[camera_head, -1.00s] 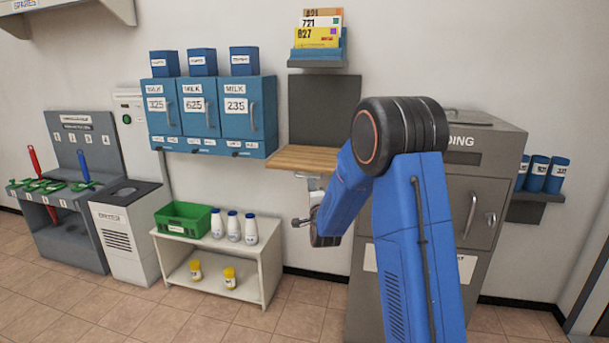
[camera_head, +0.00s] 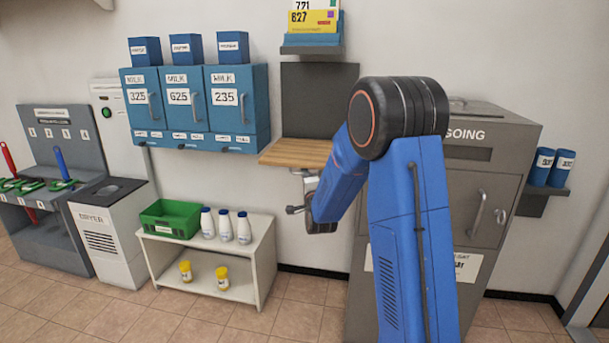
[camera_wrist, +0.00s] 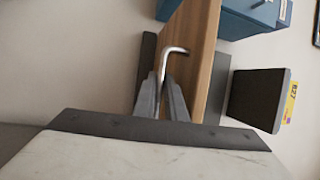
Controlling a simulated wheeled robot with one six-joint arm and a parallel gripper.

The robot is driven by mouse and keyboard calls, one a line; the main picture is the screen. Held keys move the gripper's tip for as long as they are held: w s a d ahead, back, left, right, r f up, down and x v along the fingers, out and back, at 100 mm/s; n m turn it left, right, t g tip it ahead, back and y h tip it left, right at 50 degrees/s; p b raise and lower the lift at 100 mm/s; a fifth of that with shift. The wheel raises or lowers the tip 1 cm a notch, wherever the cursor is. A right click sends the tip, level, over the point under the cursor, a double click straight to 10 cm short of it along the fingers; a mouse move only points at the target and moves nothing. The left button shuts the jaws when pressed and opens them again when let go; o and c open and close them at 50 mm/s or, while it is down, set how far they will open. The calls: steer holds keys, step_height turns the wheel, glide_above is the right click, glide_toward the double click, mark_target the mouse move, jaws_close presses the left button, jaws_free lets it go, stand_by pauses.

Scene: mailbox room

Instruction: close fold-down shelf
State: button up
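The fold-down shelf is a wooden board (camera_head: 297,152) standing out level from the wall, below a dark grey panel (camera_head: 318,100). In the wrist view the board (camera_wrist: 203,60) runs along the right of my fingers. A bent silver metal rod (camera_wrist: 164,62) shows beside the board, with its lower end between or just behind my fingers. My gripper (camera_wrist: 163,98) has its grey fingers pointing at the rod, close together. I cannot tell whether they touch or clasp it. In the head view my gripper (camera_head: 309,182) is just under the board, partly hidden by my arm.
Blue milk lockers (camera_head: 193,108) hang left of the board. A blue folder holder (camera_head: 312,45) is above it. A grey outgoing box (camera_head: 470,205) stands right, partly behind my arm. A white low shelf (camera_head: 262,245) with a green crate (camera_head: 174,219) and bottles stands below left.

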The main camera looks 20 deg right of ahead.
mark_target(306, 159)
jaws_close()
steer(key=shift+r, duration=0.1)
steer(key=shift+r, duration=0.8)
steer(key=r+g, duration=0.1)
steer(key=r, duration=0.2)
steer(key=r+m+g, duration=0.1)
steer(key=r, duration=0.2)
steer(key=r+g, duration=0.2)
steer(key=r, duration=0.1)
steer(key=shift+w+d+m, duration=0.2)
steer(key=shift+d+m, duration=0.05)
steer(key=shift+m, duration=0.15)
steer(key=shift+w+d+r+g+y, duration=0.1)
steer(key=shift+r+g+y, duration=0.1)
steer(key=shift+r, duration=0.2)
steer(key=shift+w+d+r+g+y, duration=0.1)
steer(key=shift+r+y, duration=0.1)
steer(key=shift+r, duration=0.15)
steer(key=w+d+r+g, duration=0.1)
steer(key=w+d+r, duration=0.1)
steer(key=r, duration=0.3)
steer(key=w+d+r+g+y, duration=0.1)
steer(key=w+d+r, duration=0.2)
steer(key=w+r, duration=0.2)
steer(key=w+d+r+m+g, duration=0.1)
steer(key=w+d+r, duration=0.1)
steer(key=w+r, duration=0.2)
steer(key=shift+w+d+r, duration=0.15)
steer(key=shift+d+r, duration=0.15)
steer(key=shift+r, duration=0.8)
